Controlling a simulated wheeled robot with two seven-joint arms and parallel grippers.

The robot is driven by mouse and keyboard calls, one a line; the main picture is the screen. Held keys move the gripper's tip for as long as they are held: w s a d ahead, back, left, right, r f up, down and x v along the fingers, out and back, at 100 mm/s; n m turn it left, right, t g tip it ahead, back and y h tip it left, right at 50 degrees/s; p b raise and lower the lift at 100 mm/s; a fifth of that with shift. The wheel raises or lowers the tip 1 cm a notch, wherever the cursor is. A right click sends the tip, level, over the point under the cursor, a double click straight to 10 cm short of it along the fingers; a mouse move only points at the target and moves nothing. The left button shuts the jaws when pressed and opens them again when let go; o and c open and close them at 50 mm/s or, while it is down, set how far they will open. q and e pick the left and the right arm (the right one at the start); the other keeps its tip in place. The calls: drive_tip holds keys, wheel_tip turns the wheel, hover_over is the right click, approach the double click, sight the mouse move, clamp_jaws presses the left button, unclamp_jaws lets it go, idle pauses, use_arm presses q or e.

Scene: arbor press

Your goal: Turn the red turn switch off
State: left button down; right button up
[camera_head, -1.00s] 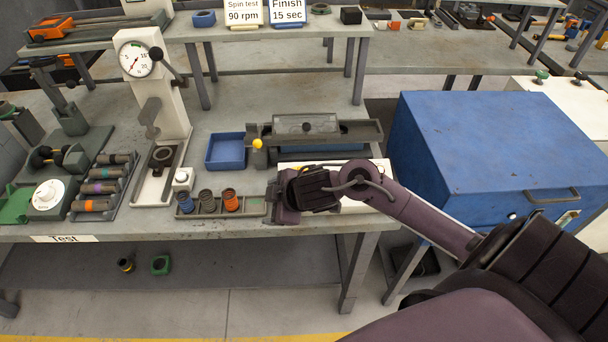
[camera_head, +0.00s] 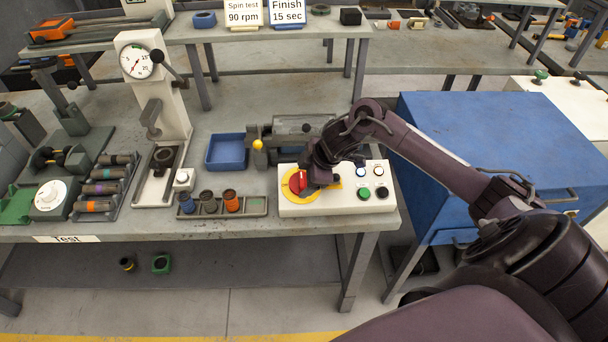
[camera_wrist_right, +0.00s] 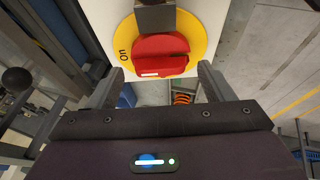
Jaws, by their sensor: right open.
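The red turn switch (camera_head: 298,182) sits on a yellow disc (camera_head: 290,197) at the left end of a white control box (camera_head: 340,205) on the bench. In the right wrist view the red switch (camera_wrist_right: 160,55) shows large, with a white mark on its lower left edge. The word "on" is printed on the disc at its left. My right gripper (camera_head: 316,178) is open beside the switch. In the wrist view its two fingers (camera_wrist_right: 158,78) stand apart on either side of the switch's lower edge, with no clear contact. My left gripper is not in view.
Several round buttons (camera_head: 363,193) are on the box's right half. A tray of springs (camera_head: 250,206), a blue bin (camera_head: 226,152) and an arbor press (camera_head: 160,110) stand to the left. A large blue cabinet (camera_head: 480,140) is at the right, below my right arm.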

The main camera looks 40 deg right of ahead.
drive_tip(key=shift+w+a+f, duration=0.1)
drive_tip(key=shift+f, duration=0.2)
drive_tip(key=c, duration=1)
